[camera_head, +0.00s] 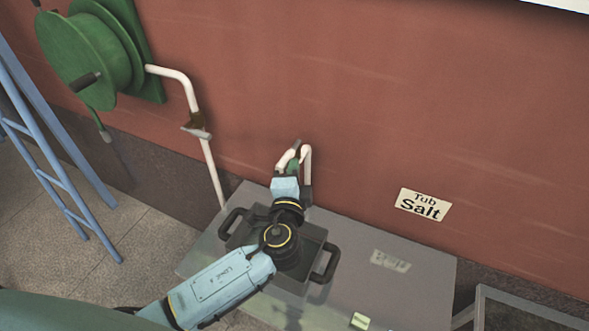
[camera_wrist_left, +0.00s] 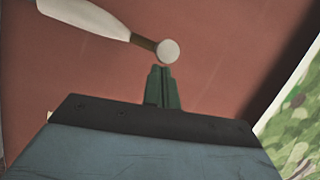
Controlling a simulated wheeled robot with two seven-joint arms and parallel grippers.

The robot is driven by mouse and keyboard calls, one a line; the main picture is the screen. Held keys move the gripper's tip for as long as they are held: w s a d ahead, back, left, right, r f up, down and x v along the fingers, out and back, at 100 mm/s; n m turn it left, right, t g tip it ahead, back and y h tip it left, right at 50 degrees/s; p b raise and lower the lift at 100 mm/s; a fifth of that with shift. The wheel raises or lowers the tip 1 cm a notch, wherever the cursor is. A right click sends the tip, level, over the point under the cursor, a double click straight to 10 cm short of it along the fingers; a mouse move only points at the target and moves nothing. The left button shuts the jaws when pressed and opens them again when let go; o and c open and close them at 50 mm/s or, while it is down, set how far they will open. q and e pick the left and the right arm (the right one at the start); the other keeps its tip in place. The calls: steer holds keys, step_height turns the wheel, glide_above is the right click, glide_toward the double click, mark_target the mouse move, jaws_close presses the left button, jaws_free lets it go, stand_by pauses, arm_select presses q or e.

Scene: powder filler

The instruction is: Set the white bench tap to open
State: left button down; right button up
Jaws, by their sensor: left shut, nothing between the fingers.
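The white bench tap (camera_head: 307,160) rises at the back edge of the grey bench, against the red wall. My left arm hides its lower part. My left gripper (camera_head: 294,166) is at the tap with its green fingers shut and empty. In the left wrist view the shut fingers (camera_wrist_left: 162,75) point at a white tapered piece (camera_wrist_left: 85,14) with a brown collar and a round pale end, which looks like part of the tap. The fingertips are just below the round end; I cannot tell whether they touch. My right gripper is not in view.
A dark tub with two handles (camera_head: 325,265) stands on the grey bench (camera_head: 410,275) under my left arm. A white wall pipe with a lever (camera_head: 197,131), a green hose reel (camera_head: 85,55) and a blue ladder (camera_head: 50,170) are left. A "Tub Salt" sign (camera_head: 423,205) is right.

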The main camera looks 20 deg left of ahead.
arm_select(q)
steer(key=d+b+v, duration=0.2)
steer(key=v, duration=0.9)
steer(key=shift+w+d+r, duration=0.2)
steer(key=shift+d+r, duration=0.1)
steer(key=shift+d, duration=0.05)
